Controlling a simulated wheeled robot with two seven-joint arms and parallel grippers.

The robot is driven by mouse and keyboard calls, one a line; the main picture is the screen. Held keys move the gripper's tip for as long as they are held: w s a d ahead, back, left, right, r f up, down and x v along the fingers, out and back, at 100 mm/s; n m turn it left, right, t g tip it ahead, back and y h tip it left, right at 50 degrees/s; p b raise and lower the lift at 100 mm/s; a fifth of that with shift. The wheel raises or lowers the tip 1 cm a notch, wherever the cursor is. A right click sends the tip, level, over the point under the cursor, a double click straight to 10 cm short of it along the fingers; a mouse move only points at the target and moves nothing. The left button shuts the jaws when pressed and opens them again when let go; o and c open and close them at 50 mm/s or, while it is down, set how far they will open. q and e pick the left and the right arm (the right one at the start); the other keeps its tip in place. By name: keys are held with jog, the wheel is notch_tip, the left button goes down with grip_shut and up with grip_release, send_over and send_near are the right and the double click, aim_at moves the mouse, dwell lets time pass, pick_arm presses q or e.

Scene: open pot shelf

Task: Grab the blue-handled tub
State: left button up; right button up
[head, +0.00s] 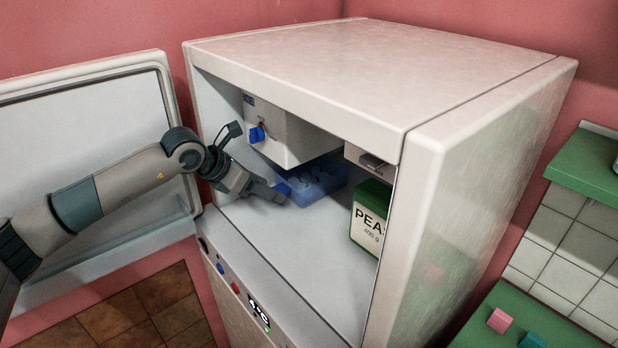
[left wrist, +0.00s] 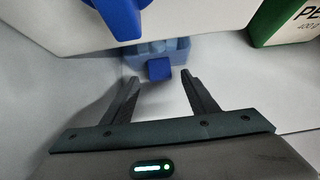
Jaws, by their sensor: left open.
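The tub (head: 322,178) is light blue and see-through, with a dark blue block handle (head: 284,188) on its near side. It sits inside the open white cabinet, partly under a white box. In the left wrist view the tub (left wrist: 172,50) is at top centre, with its handle (left wrist: 159,69) facing me. My left gripper (head: 274,194) reaches into the cabinet from the left, low near the handle. In the left wrist view the open fingers (left wrist: 160,77) point at the handle, which lies roughly between and just beyond the tips. Contact is not clear. My right gripper is not in view.
The white box (head: 290,130) with a blue knob (head: 257,134) hangs just above the tub and my gripper. A green-and-white peas carton (head: 370,218) stands to the right. The cabinet door (head: 100,130) is open at left. The cabinet floor (head: 300,245) in front is clear.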

pick_arm(q)
jog(key=shift+p+x, duration=0.4)
jog(key=shift+x, duration=0.5)
jog(key=shift+w+d+f, duration=0.15)
jog(key=shift+w+f, duration=0.05)
jog(key=shift+f, duration=0.05)
jog(key=shift+c, duration=0.7)
grip_shut()
jog(key=shift+r, duration=0.2)
